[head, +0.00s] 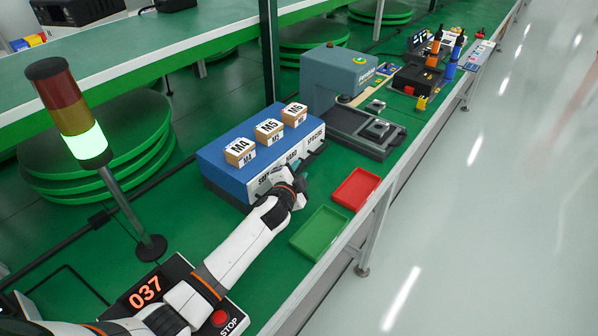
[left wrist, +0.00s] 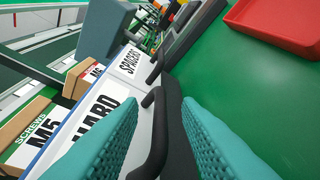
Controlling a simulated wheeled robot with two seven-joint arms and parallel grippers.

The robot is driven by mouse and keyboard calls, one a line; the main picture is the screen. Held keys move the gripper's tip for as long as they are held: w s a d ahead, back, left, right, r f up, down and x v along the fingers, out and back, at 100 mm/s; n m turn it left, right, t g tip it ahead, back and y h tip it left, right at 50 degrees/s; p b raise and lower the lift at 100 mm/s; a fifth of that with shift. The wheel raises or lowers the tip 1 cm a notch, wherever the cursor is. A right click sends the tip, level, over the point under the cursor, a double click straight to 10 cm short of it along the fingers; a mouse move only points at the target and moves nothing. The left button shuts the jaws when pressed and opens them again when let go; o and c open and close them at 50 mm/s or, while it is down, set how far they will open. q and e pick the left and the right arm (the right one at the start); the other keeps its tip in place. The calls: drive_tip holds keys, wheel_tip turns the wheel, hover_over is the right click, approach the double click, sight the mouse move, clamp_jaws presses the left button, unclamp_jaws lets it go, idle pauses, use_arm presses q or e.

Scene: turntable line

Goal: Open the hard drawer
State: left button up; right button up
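A blue cabinet (head: 225,150) stands on the green bench with white drawer fronts in a row. The middle front, the hard drawer (head: 292,156), is labelled HARD and looks shut; it also shows in the left wrist view (left wrist: 95,112). Its black bar handle (left wrist: 150,135) lies between the two teal fingers of my left gripper (left wrist: 160,115). The fingers are apart, and I cannot tell whether either touches the handle. In the head view my left gripper (head: 298,170) is at the cabinet front, partly hiding it. My right gripper is not in view.
The spacers drawer (left wrist: 130,60) is beside the hard one. Boxes M4 (head: 239,152), M5 (head: 268,131) and M6 (head: 294,114) stand on top. A green tray (head: 319,232) and a red tray (head: 355,190) lie in front. A grey machine (head: 335,78) stands beyond.

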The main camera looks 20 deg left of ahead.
use_arm(q)
drive_tip(key=shift+w+f, duration=0.15)
drive_tip(key=shift+w, duration=0.25)
clamp_jaws()
drive_tip(key=shift+d, duration=0.15)
